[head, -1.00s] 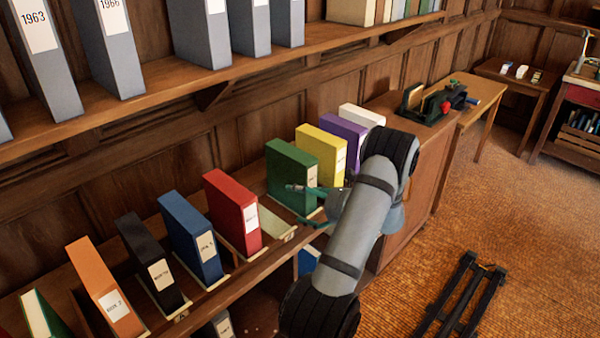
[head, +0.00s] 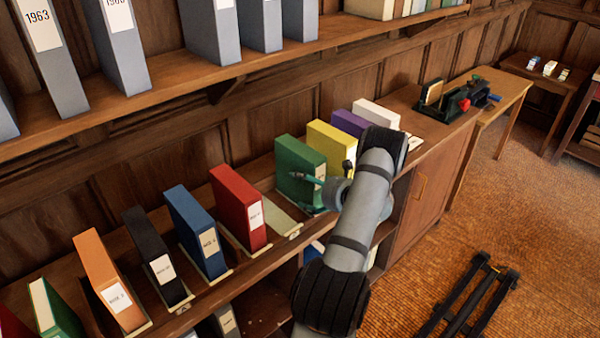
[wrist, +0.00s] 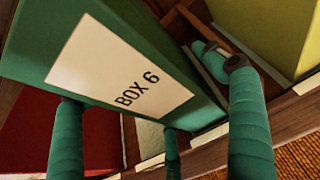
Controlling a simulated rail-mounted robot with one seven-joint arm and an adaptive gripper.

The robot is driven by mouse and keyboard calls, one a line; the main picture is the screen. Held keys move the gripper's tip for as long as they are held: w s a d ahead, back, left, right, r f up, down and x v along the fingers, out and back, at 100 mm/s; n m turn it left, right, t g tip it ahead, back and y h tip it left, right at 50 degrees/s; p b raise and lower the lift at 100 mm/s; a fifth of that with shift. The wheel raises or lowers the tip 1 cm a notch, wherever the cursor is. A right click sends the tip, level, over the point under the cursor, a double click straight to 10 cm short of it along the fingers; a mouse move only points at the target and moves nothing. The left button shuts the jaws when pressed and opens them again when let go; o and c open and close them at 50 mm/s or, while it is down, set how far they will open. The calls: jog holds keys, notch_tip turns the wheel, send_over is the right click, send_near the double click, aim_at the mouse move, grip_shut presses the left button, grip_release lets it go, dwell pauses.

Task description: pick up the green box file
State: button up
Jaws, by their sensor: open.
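The green box file (head: 300,160) stands upright on the lower shelf between the red and yellow files. In the wrist view the green box file (wrist: 165,45) is very near, its white label reading "BOX 6". My gripper (head: 298,193) is at its spine, open. In the wrist view, one teal finger is on the red file's side, partly hidden by the box, and another is on the yellow file's side. A third shows below the box. I cannot tell whether any finger touches it.
The red file (head: 237,203) stands to the left past an empty slot (head: 277,215); the yellow file (head: 330,145) is close on the right. Purple (head: 350,122) and white (head: 377,110) files follow. An upper shelf (head: 150,100) with grey files overhangs behind.

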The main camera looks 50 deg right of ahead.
jog(key=shift+x, duration=1.2)
jog(key=shift+s, duration=0.1)
jog(key=c, duration=0.4)
jog(key=c, duration=1.6)
jog(key=shift+r, duration=0.15)
